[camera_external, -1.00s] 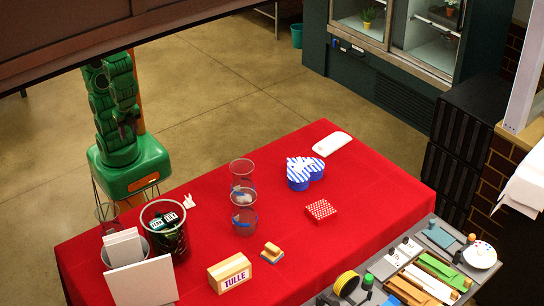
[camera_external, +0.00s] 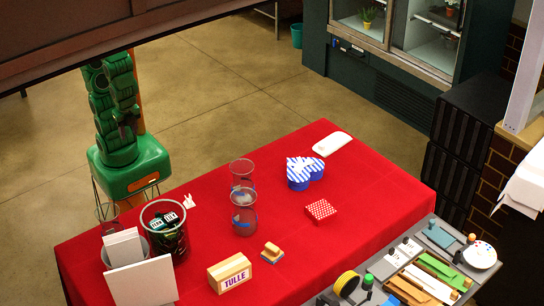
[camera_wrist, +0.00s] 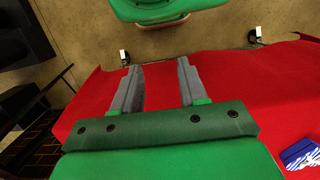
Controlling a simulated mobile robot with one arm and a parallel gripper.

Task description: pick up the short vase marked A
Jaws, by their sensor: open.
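Two clear glass vases stand close together on the red table, one (camera_external: 242,173) behind the other (camera_external: 244,219), both with something bluish low on them. Another clear glass (camera_external: 108,213) stands at the table's left edge, partly hidden. I cannot read a letter A on any of them, so I cannot tell which is marked. My gripper (camera_wrist: 158,70) is open and empty in the wrist view, its two grey fingers over the red cloth. No vase shows between or near the fingers there. In the external view I cannot make out the gripper's fingers.
A wide-rimmed container (camera_external: 165,247) with dark contents and a bin of white cards (camera_external: 140,282) stand at the left.

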